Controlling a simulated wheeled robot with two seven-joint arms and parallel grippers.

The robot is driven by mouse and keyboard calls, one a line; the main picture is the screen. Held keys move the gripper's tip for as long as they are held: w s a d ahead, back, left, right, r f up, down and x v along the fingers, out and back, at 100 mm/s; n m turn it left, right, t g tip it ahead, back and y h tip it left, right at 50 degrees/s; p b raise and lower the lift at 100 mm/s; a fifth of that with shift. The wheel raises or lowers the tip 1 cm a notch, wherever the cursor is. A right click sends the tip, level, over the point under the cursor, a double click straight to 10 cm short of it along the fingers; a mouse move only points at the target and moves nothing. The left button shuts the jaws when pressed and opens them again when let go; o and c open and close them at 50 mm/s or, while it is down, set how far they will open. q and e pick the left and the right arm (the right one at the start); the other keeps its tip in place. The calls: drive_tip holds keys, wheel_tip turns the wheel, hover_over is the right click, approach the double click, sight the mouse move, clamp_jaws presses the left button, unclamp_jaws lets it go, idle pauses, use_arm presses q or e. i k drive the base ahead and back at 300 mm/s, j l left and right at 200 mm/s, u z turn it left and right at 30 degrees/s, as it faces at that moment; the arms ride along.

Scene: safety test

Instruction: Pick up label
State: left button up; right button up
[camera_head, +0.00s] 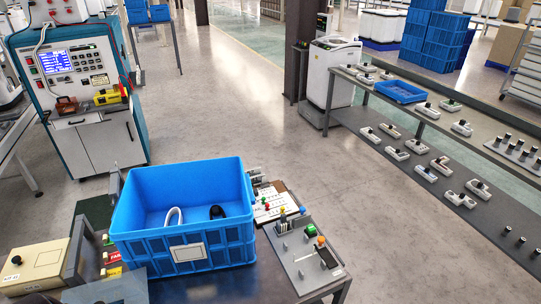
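A blank white label plate (188,252) sits on the front wall of a blue crate (137,249) on the near workbench. Small red and yellow labelled blocks (112,264) stand just left of the crate, partly hidden by it. I cannot tell which of these the task's label is. Inside the crate are a white curved piece (174,216) and a small black object (217,212). Neither of my grippers shows in this view.
Right of the crate are a white board with coloured knobs (268,204) and a grey fixture plate (306,262). A beige box (34,266) stands left. A test cabinet (85,95) is behind. A two-tier rack (440,125) holds small parts. The floor between is clear.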

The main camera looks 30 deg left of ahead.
sight(116, 256)
drive_tip(key=u, duration=2.25)
